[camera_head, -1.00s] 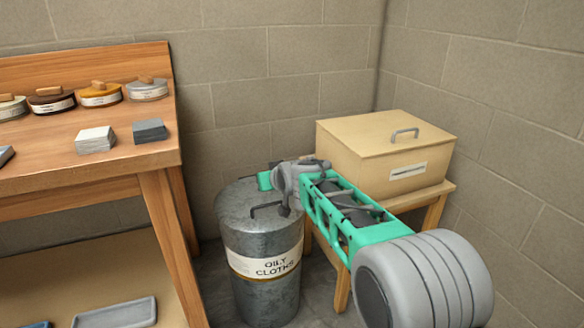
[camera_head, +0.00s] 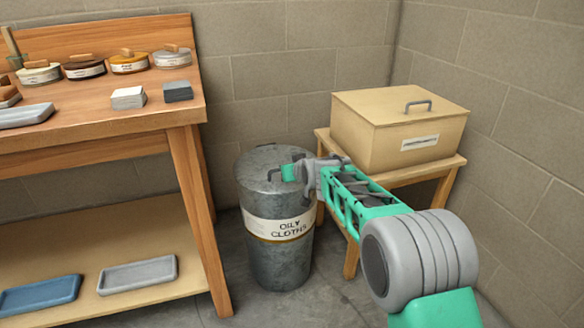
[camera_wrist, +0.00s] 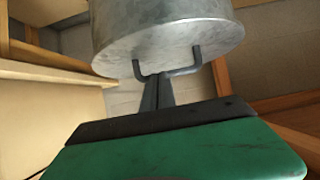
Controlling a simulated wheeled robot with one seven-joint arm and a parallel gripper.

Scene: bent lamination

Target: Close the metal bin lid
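The metal bin (camera_head: 279,262) is a grey cylinder with an "OILY CLOTHS" label, upright on the floor between the workbench and the small stand. Its round lid (camera_head: 258,160) lies over the top and looks level, with a dark U-shaped handle (camera_head: 272,174). My gripper (camera_head: 286,172) is at the lid's right side, close by the handle. In the wrist view, the lid (camera_wrist: 115,62) and handle (camera_wrist: 182,71) show above the fingers (camera_wrist: 155,82). The fingers look close together, and their tips overlap the handle. Whether they touch it is hard to see.
A wooden workbench (camera_head: 110,124) with pots, blocks and trays stands at left. A tan lidded box (camera_head: 385,135) sits on a wooden stand (camera_head: 455,163) at right, close to my arm. A block wall is behind. Grey floor is clear in front of the bin.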

